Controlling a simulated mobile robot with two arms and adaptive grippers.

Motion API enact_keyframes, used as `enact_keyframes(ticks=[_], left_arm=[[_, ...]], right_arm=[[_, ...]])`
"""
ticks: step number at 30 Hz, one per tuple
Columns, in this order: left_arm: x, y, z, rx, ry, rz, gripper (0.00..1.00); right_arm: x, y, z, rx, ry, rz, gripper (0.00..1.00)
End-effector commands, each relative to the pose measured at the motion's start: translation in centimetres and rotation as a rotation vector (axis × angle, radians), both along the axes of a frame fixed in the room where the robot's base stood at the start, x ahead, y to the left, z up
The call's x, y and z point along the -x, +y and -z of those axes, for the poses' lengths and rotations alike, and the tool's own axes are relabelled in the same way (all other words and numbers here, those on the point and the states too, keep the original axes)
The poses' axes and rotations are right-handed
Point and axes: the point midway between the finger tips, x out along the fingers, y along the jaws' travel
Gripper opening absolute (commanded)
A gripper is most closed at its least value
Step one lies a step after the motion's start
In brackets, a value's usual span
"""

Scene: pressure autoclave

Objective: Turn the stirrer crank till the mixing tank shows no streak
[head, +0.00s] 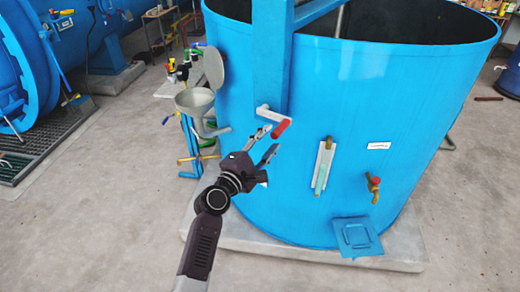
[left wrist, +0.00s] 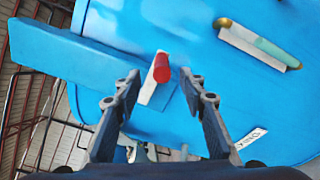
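The mixing tank (head: 345,120) is a large blue open-topped vessel. A stirrer crank with a pale arm (head: 264,113) and a red handle (head: 281,128) sits at the foot of the blue column on its front. The red handle also shows in the left wrist view (left wrist: 161,68). My left gripper (head: 267,143) is open and empty, just below the handle. In the left wrist view the handle appears between and beyond the spread fingers. A sight glass (head: 322,168) with pale green contents is on the tank wall; any streak is too small to tell. My right gripper is out of view.
A red-handled tap (head: 374,186) and a blue plate (head: 357,238) are low on the tank. A grey funnel (head: 195,101) stands left of the tank. The tank rests on a concrete plinth (head: 405,255). The floor in front is clear.

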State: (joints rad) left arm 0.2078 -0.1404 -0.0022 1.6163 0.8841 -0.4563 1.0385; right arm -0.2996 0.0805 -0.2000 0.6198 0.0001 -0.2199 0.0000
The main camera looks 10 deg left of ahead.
Motion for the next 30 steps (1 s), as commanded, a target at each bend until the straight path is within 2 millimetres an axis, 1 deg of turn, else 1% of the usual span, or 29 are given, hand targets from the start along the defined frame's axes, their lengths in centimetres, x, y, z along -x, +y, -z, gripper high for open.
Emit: enact_keyframes(ticks=[1,3,6,10,15,30], left_arm=[[1.0,0.4,0.1,0.000,0.001,0.000,0.38],[2.0,0.8,0.1,-0.001,0.001,0.000,0.38],[3.3,1.4,0.1,-0.001,0.001,0.000,0.38],[4.3,1.7,0.0,-0.001,0.000,0.000,0.38],[4.7,1.9,-0.1,0.000,0.000,0.001,0.38],[4.6,1.9,-0.1,0.000,-0.001,0.000,0.38]], right_arm=[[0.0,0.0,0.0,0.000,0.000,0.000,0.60],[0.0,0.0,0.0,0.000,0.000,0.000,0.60],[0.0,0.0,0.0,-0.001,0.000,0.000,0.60],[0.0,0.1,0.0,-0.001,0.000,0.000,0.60],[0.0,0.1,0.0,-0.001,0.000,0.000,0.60],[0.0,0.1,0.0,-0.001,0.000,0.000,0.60]])
